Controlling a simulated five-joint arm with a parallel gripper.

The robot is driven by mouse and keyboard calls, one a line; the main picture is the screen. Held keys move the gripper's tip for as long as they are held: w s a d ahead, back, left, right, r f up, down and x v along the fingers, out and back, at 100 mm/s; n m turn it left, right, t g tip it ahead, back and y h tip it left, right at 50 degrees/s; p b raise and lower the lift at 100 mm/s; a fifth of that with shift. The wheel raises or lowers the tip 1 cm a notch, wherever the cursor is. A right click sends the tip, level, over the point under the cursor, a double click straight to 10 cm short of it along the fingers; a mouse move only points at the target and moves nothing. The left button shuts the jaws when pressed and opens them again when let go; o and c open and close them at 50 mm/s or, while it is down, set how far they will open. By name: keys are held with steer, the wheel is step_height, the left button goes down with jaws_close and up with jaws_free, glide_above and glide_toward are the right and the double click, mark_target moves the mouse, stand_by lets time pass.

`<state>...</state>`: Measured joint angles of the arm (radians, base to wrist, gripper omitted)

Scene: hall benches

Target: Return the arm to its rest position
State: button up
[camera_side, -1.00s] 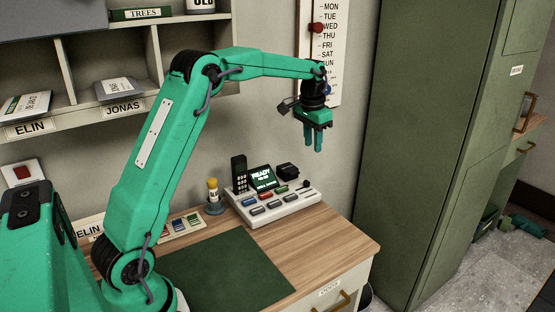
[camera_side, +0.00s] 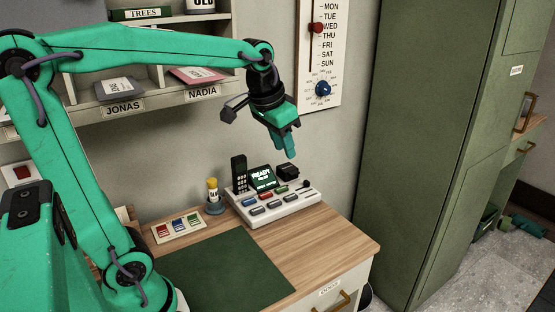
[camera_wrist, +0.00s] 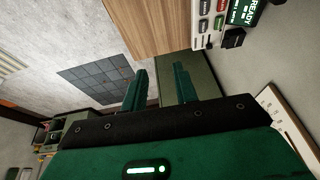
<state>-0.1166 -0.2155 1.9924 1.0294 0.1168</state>
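My green arm is raised over the bench, with its elbow bent at the upper left of the side view. My gripper (camera_side: 287,150) hangs in the air above and behind the white control console (camera_side: 275,207), fingers tilted down to the right. In the wrist view the two green fingers of my gripper (camera_wrist: 160,82) stand apart with an empty gap between them. Nothing is held.
The wooden bench carries a green mat (camera_side: 229,270), a yellow-topped bottle (camera_side: 213,190) and a card with coloured tabs (camera_side: 179,229). Pigeonhole shelves (camera_side: 146,109) are behind my arm. A tall green cabinet (camera_side: 432,150) stands right. The air around the gripper is clear.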

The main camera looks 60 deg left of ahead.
steer(key=s+d+f+t, duration=0.1)
steer(key=s+d+f, duration=0.1)
steer(key=s, duration=0.4)
steer(key=s+d+f, duration=0.2)
steer(key=s, duration=0.5)
steer(key=shift+s+f+t, duration=0.2)
steer(key=shift+f+t, duration=0.2)
